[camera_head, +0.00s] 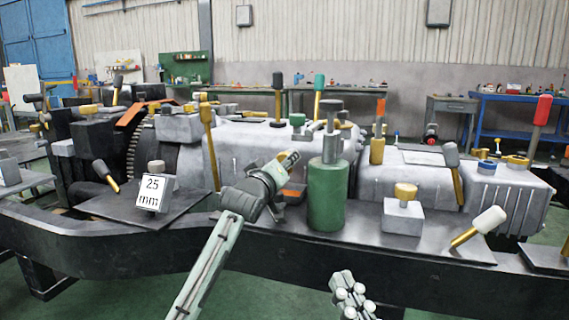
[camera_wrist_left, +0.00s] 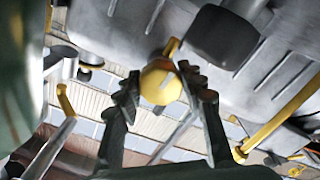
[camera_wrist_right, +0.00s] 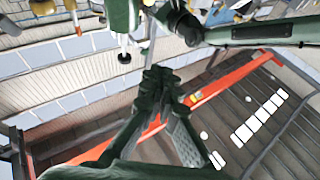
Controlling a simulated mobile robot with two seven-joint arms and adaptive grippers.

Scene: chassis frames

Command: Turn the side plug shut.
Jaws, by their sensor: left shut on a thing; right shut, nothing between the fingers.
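The side plug (camera_wrist_left: 160,84) has a rounded yellow head with a pale slot-like mark in the left wrist view. It is at the ribbed side of the grey engine block (camera_wrist_left: 120,30). My left gripper (camera_wrist_left: 166,92) has its fingers on both sides of the yellow head and is shut on it. In the head view my left gripper (camera_head: 286,160) is at the block's side, left of a green cylinder (camera_head: 327,195); the plug is hidden there. My right gripper (camera_head: 348,290) is low in front of the chassis. In the right wrist view its fingertips (camera_wrist_right: 163,80) are together and empty.
A tall yellow lever (camera_head: 209,140) stands left of my left gripper. A 25 mm sign (camera_head: 154,193) is on the plate farther left. A grey block with a yellow knob (camera_head: 404,215) and a white-tipped lever (camera_head: 480,228) are at right. The floor in front is clear.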

